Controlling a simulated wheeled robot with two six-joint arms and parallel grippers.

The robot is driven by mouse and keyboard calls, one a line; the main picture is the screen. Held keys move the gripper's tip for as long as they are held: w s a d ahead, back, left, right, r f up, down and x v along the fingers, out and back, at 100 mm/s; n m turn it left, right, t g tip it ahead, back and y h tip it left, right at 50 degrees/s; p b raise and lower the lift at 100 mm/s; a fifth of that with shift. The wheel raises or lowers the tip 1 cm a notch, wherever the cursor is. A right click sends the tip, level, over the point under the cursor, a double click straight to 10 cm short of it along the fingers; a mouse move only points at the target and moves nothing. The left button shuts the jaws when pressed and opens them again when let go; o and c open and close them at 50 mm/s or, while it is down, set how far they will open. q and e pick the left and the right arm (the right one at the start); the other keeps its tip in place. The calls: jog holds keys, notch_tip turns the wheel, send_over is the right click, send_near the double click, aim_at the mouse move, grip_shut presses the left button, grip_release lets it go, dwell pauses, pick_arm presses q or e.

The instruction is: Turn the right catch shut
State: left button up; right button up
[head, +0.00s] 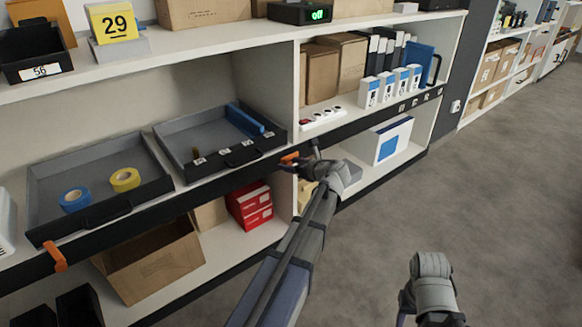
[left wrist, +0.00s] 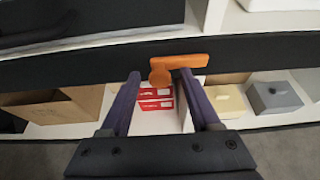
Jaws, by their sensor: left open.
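The right catch (head: 289,157) is a small orange lever on the dark shelf rail, near the right tray's front corner. In the left wrist view the right catch (left wrist: 182,63) lies nearly level, its rounded end at left and its arm pointing right. My left gripper (head: 306,157) is open in front of it. In the left wrist view the left gripper (left wrist: 161,76) has its fingers spread below and around the rounded end, with nothing clamped; contact cannot be told. The left catch (head: 55,256) is orange and slants down across the rail. My right gripper (head: 405,305) is low at right, its fingers mostly hidden.
The right tray (head: 180,128) holds a blue item and small pieces. The left tray (head: 35,190) holds blue and yellow tape rolls. Red boxes (head: 249,206) and an open carton (head: 150,265) sit on the lower shelf. The floor at right is clear.

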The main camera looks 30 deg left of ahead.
pick_arm(q)
grip_shut()
dwell(0.6)
